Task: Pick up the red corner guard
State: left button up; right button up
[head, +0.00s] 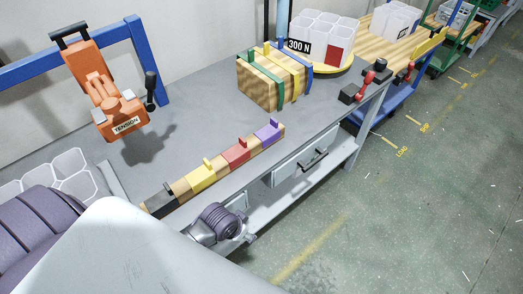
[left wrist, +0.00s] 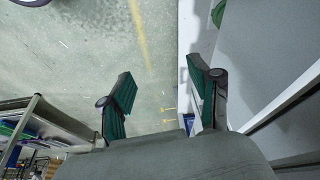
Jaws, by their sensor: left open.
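The red corner guard (head: 236,154) sits on a long wooden strip (head: 217,171) on the grey bench, between a yellow guard (head: 201,177) and a purple guard (head: 268,133). A dark grey guard (head: 159,203) is at the strip's near left end. My left gripper (left wrist: 160,72) shows in the left wrist view, its two green-padded fingers wide apart with nothing between them. Floor lies behind the fingers there, with a pale edge at the right; the red guard is not visible in that view. My right gripper is not in view.
A wooden block with coloured straps (head: 258,87) and a 300 N container (head: 320,42) stand at the back. Bench surface behind the strip is clear.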

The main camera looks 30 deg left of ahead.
pick_arm(q)
jog(key=w+r+m+t+h, duration=0.1)
jog(key=w+r+m, duration=0.1)
jog(key=w+r, duration=0.8)
jog(key=b, duration=0.2)
send_near(241, 142)
jog(key=f, duration=0.1)
jog(key=w+d+f, duration=0.1)
jog(key=shift+w+d+f+g+p, duration=0.25)
jog(key=shift+w+f+g+p, duration=0.05)
jog(key=shift+f+p, duration=0.1)
jog(key=x, duration=0.3)
jog(key=p+x, duration=0.1)
jog(key=x, duration=0.1)
jog(key=shift+w+a+f, duration=0.1)
jog(key=shift+a+f, duration=0.15)
jog(key=shift+a, duration=0.1)
jog(key=c, duration=1.1)
